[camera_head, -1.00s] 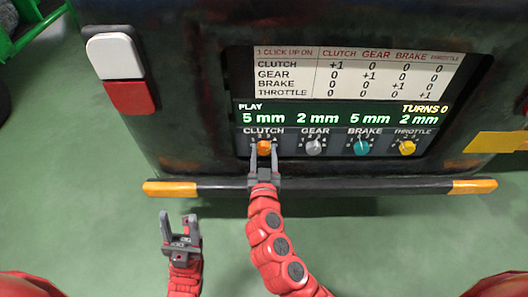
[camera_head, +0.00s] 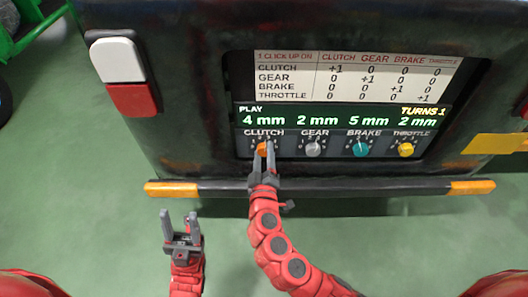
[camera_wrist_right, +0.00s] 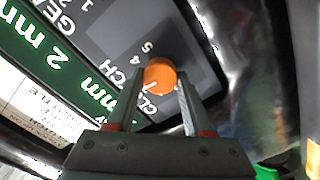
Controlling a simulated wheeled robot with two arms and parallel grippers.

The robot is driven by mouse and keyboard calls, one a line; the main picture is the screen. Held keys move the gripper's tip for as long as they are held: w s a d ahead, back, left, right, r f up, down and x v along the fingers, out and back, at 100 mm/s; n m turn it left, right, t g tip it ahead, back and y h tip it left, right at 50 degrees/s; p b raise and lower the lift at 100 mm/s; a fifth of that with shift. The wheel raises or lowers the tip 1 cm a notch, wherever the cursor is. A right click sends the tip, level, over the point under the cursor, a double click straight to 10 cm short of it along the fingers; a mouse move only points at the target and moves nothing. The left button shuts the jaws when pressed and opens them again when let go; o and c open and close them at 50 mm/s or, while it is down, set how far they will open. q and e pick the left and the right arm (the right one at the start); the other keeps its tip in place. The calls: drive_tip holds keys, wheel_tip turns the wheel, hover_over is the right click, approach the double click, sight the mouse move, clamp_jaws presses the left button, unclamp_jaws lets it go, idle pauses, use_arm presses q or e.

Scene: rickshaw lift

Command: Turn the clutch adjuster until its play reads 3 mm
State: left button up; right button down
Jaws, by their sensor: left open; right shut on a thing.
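The orange clutch knob (camera_head: 262,149) is at the left end of the row of knobs on the panel. The play display (camera_head: 340,115) reads 4 mm for clutch, 2 mm gear, 5 mm brake, 2 mm throttle, with TURNS 1. My right gripper (camera_head: 263,153) is shut on the clutch knob. In the right wrist view the orange knob (camera_wrist_right: 160,75) sits between the fingertips, and the gripper is rolled relative to the lettering. My left gripper (camera_head: 180,220) is open and empty, below the bumper at the left.
The grey gear knob (camera_head: 313,148), teal brake knob (camera_head: 360,148) and yellow throttle knob (camera_head: 405,149) stand to the right. A white chart (camera_head: 355,75) is above the display. A dark bumper bar (camera_head: 350,187) with orange ends runs below the panel.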

drive_tip(key=n+p, duration=0.1)
drive_tip(key=n, duration=0.4)
drive_tip(key=shift+a, duration=0.1)
drive_tip(key=shift+n+p, duration=0.3)
drive_tip(key=shift+n, duration=0.1)
drive_tip(key=shift+c, duration=1.4)
unclamp_jaws()
drive_tip(key=s, duration=1.7)
drive_tip(key=shift+s, duration=0.25)
